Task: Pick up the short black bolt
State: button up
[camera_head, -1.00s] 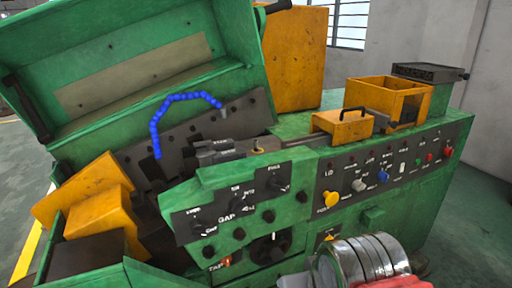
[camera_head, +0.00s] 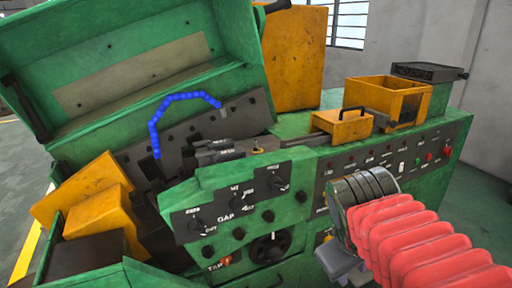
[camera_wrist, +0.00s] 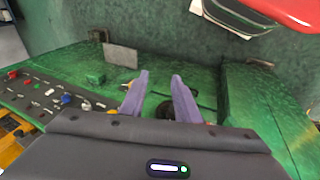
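I cannot make out a short black bolt in either view. The heading machine is green (camera_head: 300,225), with its lid (camera_head: 130,60) raised at the left. My gripper's two purple fingers (camera_wrist: 160,76) show in the wrist view, spread apart with nothing visible between their tips. They are over the green machine front, and a dark round part (camera_wrist: 164,108) shows between them, lower in the picture. In the head view my arm is at the lower right, in front of the control panel, and the fingers cannot be made out.
A yellow open box (camera_head: 388,98) and a yellow handled cover (camera_head: 342,125) sit on the machine top. A blue segmented hose (camera_head: 180,98) arches in the open lid area. A yellow chute (camera_head: 100,205) stands at the left. Open floor lies right of the machine.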

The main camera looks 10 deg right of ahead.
jog(key=s+d+r+n+g+h, duration=0.2)
jog(key=d+r+g, duration=0.2)
jog(key=d, duration=0.7)
jog(key=s+d+r+n+g+h, duration=0.2)
jog(key=s+d+r+g, duration=0.1)
jog(key=d, duration=0.9)
jog(key=s+d+r+n+g+h, duration=0.1)
jog(key=d+r+g, duration=0.5)
jog(key=d, duration=0.6)
jog(key=shift+s+d+n+h, duration=0.2)
jog(key=shift+s+n+h, duration=0.25)
jog(key=shift+s, duration=0.45)
jog(key=shift+w, duration=0.1)
